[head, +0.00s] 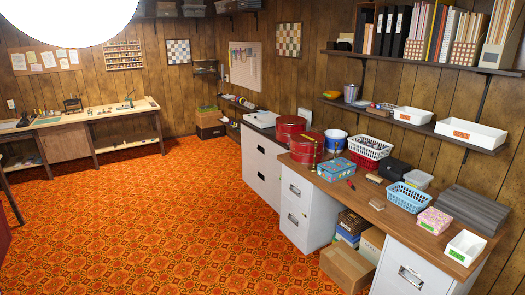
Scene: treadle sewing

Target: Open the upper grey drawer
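Several pale grey drawer fronts show under the counters along the right wall. The middle cabinet has an upper drawer (295,192) and a lower drawer (292,219), each with a handle, and both look shut. A taller pale cabinet (262,165) with dark handles stands farther back; its drawers look shut. At the near end, a grey drawer (402,278) with a metal handle shows under the wooden counter, cut off by the bottom edge. I cannot tell which is the upper grey drawer meant. Neither of my grippers is in view.
The wooden counter (362,192) holds red tins (306,147), baskets (409,196) and boxes. A cardboard box (346,268) sits on the floor between the cabinets. The orange patterned floor (170,220) is clear to the left. A white round shape covers the top left.

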